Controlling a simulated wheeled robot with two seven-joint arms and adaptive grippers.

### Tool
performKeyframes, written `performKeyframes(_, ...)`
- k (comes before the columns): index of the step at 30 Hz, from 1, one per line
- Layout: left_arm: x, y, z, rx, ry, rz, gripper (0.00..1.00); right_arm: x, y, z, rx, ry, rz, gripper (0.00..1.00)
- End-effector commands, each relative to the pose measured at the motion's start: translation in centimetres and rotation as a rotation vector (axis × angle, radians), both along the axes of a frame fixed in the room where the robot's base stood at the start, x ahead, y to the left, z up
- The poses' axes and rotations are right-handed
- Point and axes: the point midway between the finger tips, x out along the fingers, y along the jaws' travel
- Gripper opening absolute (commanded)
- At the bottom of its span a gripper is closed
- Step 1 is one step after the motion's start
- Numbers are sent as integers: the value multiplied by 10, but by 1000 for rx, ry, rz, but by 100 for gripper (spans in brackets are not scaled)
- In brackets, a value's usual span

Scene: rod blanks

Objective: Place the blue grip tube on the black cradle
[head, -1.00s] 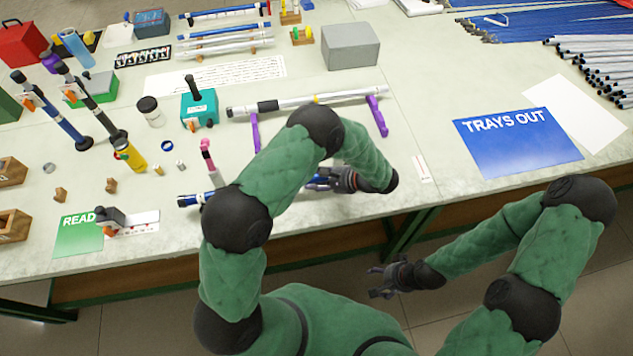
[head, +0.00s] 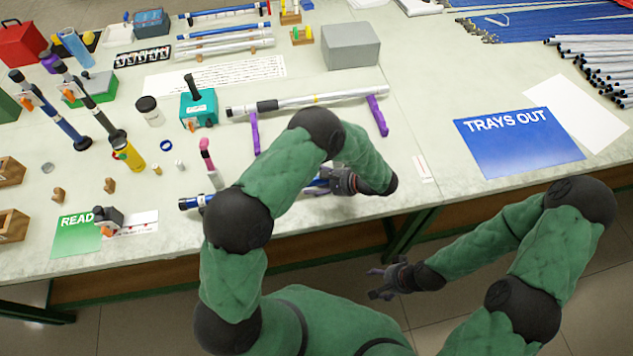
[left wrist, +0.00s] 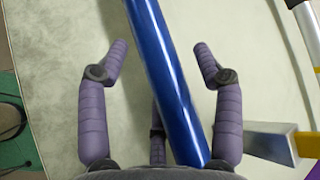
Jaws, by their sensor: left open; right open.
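The blue tube (head: 191,203), which I take for the blue grip tube, lies near the table's front edge in the head view. Its left end shows dark and pale bands; much of its length is hidden behind my left arm. In the left wrist view, a glossy blue tube (left wrist: 160,75) runs lengthwise between the fingers. My left gripper (head: 322,186) is open over it, and its spread fingers (left wrist: 160,48) stand apart from the tube on both sides. My right gripper (head: 378,283) is open and empty, off the table's front edge. I cannot surely pick out the black cradle.
A silver tube (head: 340,97) rests on purple supports (head: 377,116) behind my left arm. A pink-topped upright piece (head: 207,160) stands close behind the blue tube. A teal box (head: 198,107) and a yellow bottle (head: 128,155) stand further left.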

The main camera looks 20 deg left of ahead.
Motion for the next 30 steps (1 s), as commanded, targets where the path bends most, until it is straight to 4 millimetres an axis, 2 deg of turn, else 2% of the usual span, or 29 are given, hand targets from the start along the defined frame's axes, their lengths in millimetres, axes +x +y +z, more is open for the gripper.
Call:
performKeyframes(8, 0, 0, 8, 0, 1, -1, 68, 0, 0, 9, 0, 0, 0, 72)
performKeyframes(21, -1, -73, 53, 0, -2, -2, 68, 0, 0, 16, 0, 0, 0, 72)
performKeyframes(25, -1, -89, 63, -1, -1, -2, 68, 0, 0, 18, 0, 0, 0, 72)
performKeyframes(30, -3, -99, 69, 1, 1, 0, 68, 0, 0, 18, 0, 0, 0, 72)
